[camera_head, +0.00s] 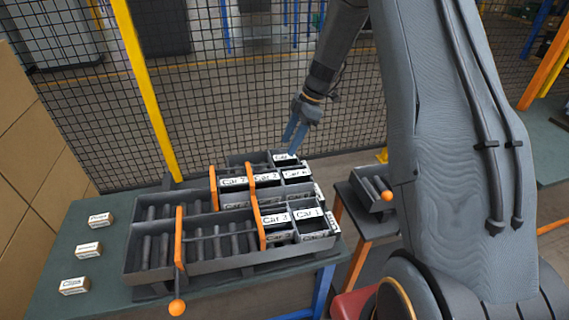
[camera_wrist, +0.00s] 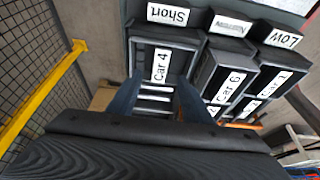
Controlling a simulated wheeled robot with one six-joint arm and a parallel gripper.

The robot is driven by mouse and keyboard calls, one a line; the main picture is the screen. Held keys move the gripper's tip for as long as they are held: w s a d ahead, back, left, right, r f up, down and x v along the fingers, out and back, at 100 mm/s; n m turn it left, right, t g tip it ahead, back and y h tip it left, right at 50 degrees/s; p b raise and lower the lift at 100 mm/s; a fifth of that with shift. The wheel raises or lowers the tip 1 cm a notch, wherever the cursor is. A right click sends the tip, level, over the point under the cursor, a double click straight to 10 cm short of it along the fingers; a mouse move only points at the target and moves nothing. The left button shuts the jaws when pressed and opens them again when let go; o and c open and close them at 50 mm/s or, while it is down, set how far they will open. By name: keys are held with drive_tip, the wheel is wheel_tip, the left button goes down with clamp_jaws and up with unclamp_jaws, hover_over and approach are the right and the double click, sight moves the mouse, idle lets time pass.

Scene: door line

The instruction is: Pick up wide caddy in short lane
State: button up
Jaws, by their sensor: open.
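In the wrist view the lane with the sign reading Short (camera_wrist: 167,14) holds a dark caddy with a white Car 4 label (camera_wrist: 161,65). This caddy looks wider than its neighbours. In the head view its label (camera_head: 284,157) shows at the far end of the back rack. My gripper (camera_head: 293,132) is open and empty, pointing down above that end. In the wrist view the blue fingers of my gripper (camera_wrist: 158,88) appear on either side of the Car 4 caddy; whether they touch it I cannot tell. The caddy's lower part is partly hidden.
Neighbouring lanes hold caddies labelled Car 6 (camera_wrist: 230,87) and others. The dark roller rack (camera_head: 150,258) has orange dividers (camera_head: 179,238). Small labelled boxes (camera_head: 88,250) lie on the table's left. A side stand holds a small tray (camera_head: 365,190). A mesh fence (camera_head: 90,125) stands behind.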

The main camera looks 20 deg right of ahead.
sight(284, 157)
drive_tip(key=shift+d+p+x, duration=0.1)
drive_tip(key=shift+p+x, duration=0.75)
drive_tip(key=shift+x, duration=0.9)
drive_tip(key=shift+d+p+x, duration=0.15)
drive_tip(key=shift+p+x, duration=0.7)
drive_tip(key=shift+x, duration=0.95)
drive_tip(key=shift+w, duration=0.1)
clamp_jaws()
